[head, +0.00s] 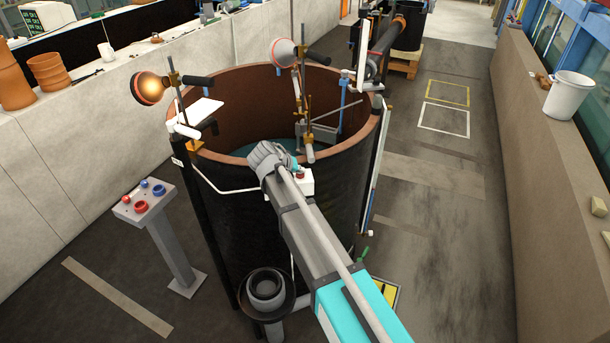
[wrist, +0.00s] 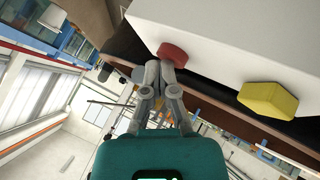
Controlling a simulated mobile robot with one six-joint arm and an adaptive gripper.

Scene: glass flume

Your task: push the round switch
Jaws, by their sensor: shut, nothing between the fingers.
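The round switch is a red round knob (wrist: 173,54) on the face of a white box (wrist: 230,40), seen in the wrist view. A yellow six-sided knob (wrist: 268,99) sits on the same face to its right. In the head view the white box (head: 304,186) is at the near rim of the big tank, with a bit of red (head: 300,174) showing on top. My gripper (wrist: 160,70) is shut and empty. Its fingertips are right at the red knob and overlap its lower edge in the wrist view; I cannot tell whether they touch. In the head view my wrist hides the fingers.
The dark round tank (head: 240,240) stands in front of me, with lamps (head: 150,88) and rods on its rim. A grey pedestal (head: 165,240) with red and blue buttons stands to its left. A white bucket (head: 570,95) is on the right ledge. The floor at right is clear.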

